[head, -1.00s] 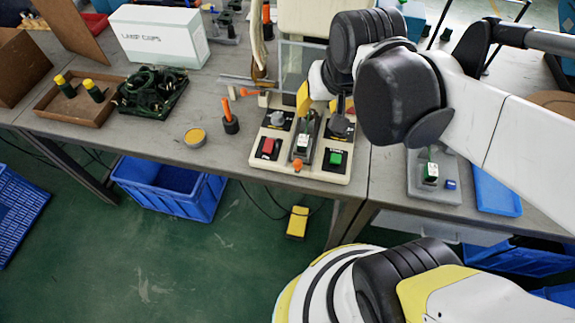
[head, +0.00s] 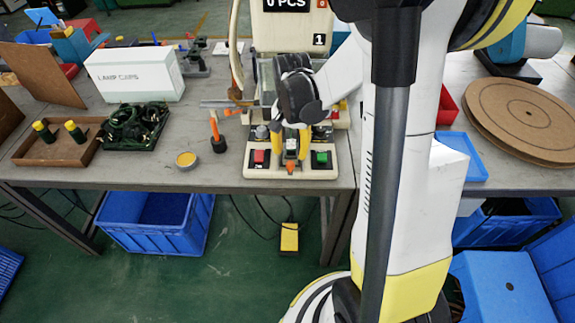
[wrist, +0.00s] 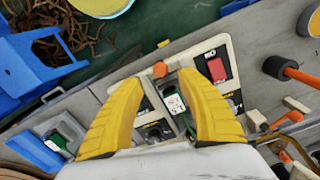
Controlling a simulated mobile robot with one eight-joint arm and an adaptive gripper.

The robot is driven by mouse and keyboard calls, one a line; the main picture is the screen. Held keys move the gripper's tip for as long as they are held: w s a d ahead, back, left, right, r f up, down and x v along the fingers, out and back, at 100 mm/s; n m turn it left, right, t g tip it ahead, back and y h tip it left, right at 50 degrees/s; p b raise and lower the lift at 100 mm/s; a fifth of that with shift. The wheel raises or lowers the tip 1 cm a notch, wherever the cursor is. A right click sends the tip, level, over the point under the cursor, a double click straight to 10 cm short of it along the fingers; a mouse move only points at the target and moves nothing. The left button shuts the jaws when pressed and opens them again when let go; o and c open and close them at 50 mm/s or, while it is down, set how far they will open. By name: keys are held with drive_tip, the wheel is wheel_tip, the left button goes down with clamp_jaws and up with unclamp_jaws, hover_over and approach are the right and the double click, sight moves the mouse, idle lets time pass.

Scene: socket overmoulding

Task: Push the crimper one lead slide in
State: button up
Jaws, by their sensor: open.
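The crimper (head: 253,172) is a beige machine with a red button (head: 261,158), a green button (head: 322,159) and a display above reading "0 PCS". Its slide, between the buttons, carries a green and white part (wrist: 173,104) and has an orange knob (head: 291,167) at the front. The knob also shows in the wrist view (wrist: 160,69). My gripper (head: 290,147) is over the panel with yellow fingers apart and nothing held. In the wrist view my gripper (wrist: 159,82) has its fingers on either side of the slide's line; contact cannot be told.
Farther left are a tray of green cables (head: 134,126) and a white box (head: 135,73). Blue bins (head: 158,222) and a yellow pedal (head: 289,238) are on the floor.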

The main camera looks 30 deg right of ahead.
sight(290, 163)
wheel_tip(290, 163, down, 6)
drive_tip(key=shift+r+b, duration=0.1)
drive_tip(key=shift+b, duration=0.95)
clamp_jaws()
